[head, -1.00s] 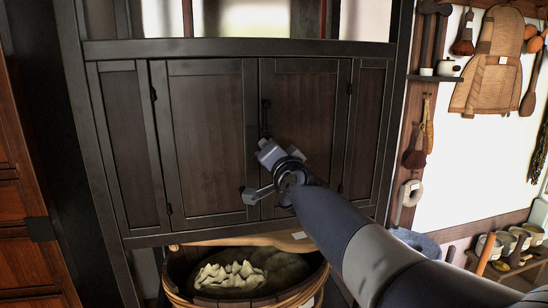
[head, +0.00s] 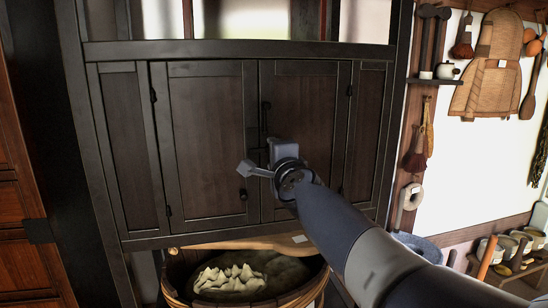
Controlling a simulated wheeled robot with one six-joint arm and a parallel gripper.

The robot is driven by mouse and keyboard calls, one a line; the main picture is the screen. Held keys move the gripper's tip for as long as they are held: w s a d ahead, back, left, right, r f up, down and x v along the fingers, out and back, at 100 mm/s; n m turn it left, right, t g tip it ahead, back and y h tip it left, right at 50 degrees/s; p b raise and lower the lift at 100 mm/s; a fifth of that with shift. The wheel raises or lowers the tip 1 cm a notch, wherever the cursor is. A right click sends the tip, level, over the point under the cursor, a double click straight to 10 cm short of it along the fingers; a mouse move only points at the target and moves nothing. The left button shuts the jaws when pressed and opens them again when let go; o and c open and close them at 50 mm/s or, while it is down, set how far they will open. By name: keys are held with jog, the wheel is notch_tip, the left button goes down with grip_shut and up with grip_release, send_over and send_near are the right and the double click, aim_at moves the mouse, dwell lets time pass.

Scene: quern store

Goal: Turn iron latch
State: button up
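The iron latch (head: 265,116) is a dark, narrow vertical piece on the dark wooden cabinet, near the seam between its two middle doors. Its upper part shows; its lower end comes close to my gripper and is hard to make out. My gripper (head: 264,157) is in front of the doors, just below the visible part of the latch. Its grey fingers are spread apart, one pointing left and one upward. I see nothing held between them, and I cannot tell whether it touches the latch. The left door (head: 207,140) and right door (head: 310,105) look closed.
A small dark knob (head: 243,195) is on the left door. A wooden tub (head: 178,289) with pale contents stands below the cabinet, a long wooden tool (head: 225,244) lying across its top. A basket (head: 487,62) and tools hang on the right wall.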

jog(key=shift+o, duration=0.2)
dwell(0.3)
jog(key=o, duration=1)
jog(key=shift+c, duration=0.2)
jog(key=v, duration=1.1)
jog(key=shift+p, duration=0.4)
jog(key=shift+w, duration=0.15)
jog(key=x, duration=1)
jog(key=shift+w+a+b, duration=0.15)
jog(key=shift+w+b, duration=0.2)
jog(key=shift+b, duration=0.05)
